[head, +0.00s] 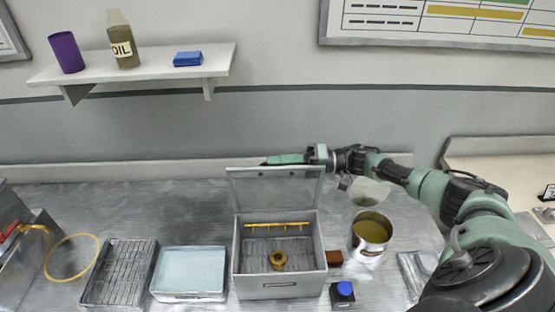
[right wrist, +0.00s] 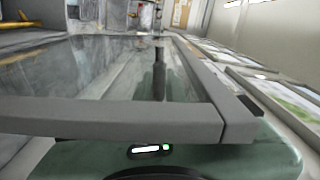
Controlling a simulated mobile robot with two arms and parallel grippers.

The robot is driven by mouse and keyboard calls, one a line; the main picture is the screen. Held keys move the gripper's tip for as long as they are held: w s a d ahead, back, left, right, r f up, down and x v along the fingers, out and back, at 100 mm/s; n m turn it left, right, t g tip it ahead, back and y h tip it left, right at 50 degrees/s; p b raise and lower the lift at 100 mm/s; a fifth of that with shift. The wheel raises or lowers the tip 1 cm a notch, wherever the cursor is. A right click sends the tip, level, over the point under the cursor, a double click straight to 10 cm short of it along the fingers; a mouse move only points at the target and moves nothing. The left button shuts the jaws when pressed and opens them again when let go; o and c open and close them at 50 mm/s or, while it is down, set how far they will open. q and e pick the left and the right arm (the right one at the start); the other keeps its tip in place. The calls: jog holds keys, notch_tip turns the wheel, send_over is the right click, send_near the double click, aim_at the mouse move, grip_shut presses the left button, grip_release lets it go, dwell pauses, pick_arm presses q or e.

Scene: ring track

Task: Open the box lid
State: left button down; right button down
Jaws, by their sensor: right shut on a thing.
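The grey box (head: 280,281) stands on the metal bench with its lid (head: 234,190) raised about upright at the back edge. The lid is a see-through panel in a grey frame. The open box shows a ring-shaped brass part (head: 278,261) on its floor and a gold bar (head: 277,225) near the back. My right gripper (head: 284,160) is at the lid's top edge, shut on the lid; its fingertips are partly hidden. In the right wrist view the lid's frame (right wrist: 110,117) crosses close in front of the camera. My left gripper is not in view.
Left of the box are a light-blue-topped tray (head: 190,272), a wire rack (head: 120,272) and a yellow ring (head: 72,258). At right are a metal can (head: 371,235), a brown block (head: 334,257) and a blue-capped bottle (head: 343,295). A wall shelf (head: 150,69) hangs behind.

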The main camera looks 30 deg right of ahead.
jog(key=shift+w+f, duration=0.1)
jog(key=shift+f, duration=0.05)
dwell(0.3)
jog(key=c, duration=1.7)
grip_release()
jog(key=shift+o, duration=1.1)
jog(key=shift+d, duration=0.1)
jog(key=b+v, duration=0.3)
jog(key=v, duration=0.4)
jog(key=shift+d, duration=0.35)
